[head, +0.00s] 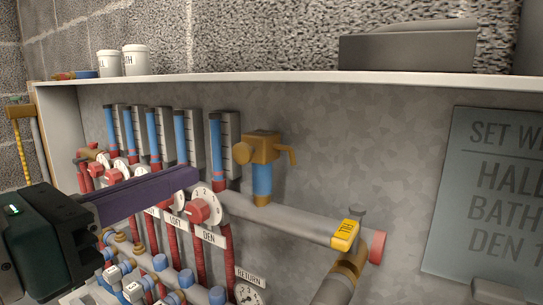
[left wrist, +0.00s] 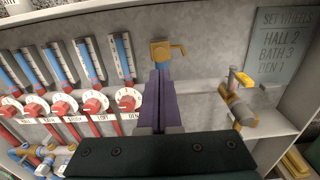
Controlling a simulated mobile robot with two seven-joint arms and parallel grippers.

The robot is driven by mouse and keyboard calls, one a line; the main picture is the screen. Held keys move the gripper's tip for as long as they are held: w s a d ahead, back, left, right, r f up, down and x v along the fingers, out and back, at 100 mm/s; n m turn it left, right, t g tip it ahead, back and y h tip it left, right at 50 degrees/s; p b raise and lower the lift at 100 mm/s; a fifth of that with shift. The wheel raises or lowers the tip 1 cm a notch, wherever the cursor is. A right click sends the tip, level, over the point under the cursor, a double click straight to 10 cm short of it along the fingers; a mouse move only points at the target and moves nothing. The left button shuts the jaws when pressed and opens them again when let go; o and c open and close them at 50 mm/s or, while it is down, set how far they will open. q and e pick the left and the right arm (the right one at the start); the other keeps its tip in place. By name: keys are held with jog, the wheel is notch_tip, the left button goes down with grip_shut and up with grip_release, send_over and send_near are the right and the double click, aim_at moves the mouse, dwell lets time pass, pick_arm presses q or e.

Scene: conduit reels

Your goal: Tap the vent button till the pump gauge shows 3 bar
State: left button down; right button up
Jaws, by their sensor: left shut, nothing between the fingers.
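My left gripper (head: 196,176) reaches in from the left with its purple fingers closed together and empty. In the left wrist view its fingertips (left wrist: 160,76) lie just below a brass fitting (left wrist: 161,52) with a side spout. In the head view this brass fitting (head: 262,147) stands on a blue stem on the grey pipe, right of the fingertips, with a visible gap. I cannot tell for sure whether it bears the vent button. A round white dial (head: 247,293) under the RETURN label is cut off by the bottom edge, and its reading is not legible. My right gripper is not seen.
Red wheels with white dials, such as the DEN one (head: 204,207), stand close under my fingers. Blue-and-white flow meters (head: 222,147) rise behind them. A yellow FILL lever (head: 345,234) is at the right. A lettered board (head: 482,200) hangs at the far right.

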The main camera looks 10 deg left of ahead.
aim_at(238, 156)
pick_arm(q)
jog(key=x, duration=0.7)
jog(key=shift+w, duration=0.1)
jog(key=shift+x, duration=0.8)
jog(key=shift+f, duration=0.1)
